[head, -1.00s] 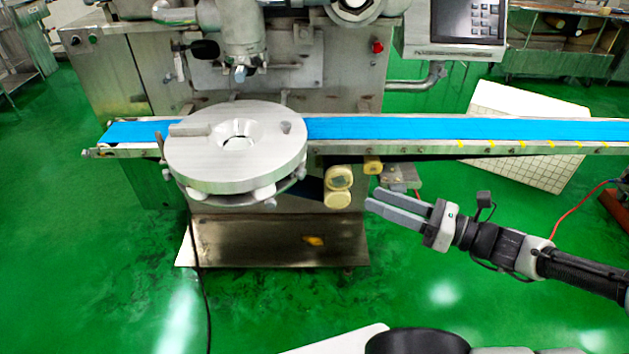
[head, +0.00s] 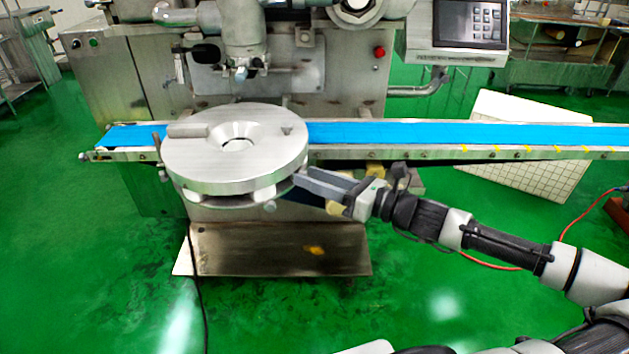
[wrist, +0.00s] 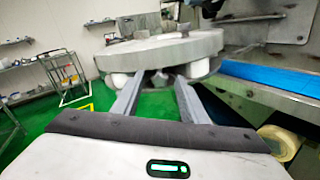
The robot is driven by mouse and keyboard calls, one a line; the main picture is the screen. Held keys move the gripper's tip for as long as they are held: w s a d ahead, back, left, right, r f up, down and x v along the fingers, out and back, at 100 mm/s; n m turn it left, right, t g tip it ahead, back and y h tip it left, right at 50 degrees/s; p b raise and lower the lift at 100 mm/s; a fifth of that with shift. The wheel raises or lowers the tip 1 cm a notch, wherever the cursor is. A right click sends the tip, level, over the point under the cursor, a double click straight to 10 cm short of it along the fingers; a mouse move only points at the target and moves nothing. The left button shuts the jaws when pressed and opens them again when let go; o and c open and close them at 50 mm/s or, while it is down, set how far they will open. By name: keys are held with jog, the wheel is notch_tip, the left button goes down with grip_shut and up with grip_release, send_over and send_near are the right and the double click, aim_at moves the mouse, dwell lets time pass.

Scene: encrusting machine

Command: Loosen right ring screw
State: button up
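The round metal ring disc (head: 235,165) sits at the machine's front, with a centre hole and a raised block on top. White rounded pieces show under its rim. In the wrist view, the disc (wrist: 160,48) is straight ahead. A small grey knob (wrist: 161,72), seemingly the right ring screw, shows under its rim between my fingertips. My gripper (head: 303,181) is at the disc's right edge in the head view, and its fingertips cover that spot there. In the wrist view my gripper (wrist: 157,80) is open, with a finger on each side of the knob. I cannot tell whether they touch it.
The blue conveyor belt (head: 430,135) runs behind the disc and to the right. The machine body (head: 250,80) stands behind it. A cream roller (wrist: 278,143) is at the right of my gripper in the wrist view. The green floor in front is clear.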

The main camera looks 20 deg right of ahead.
grip_shut()
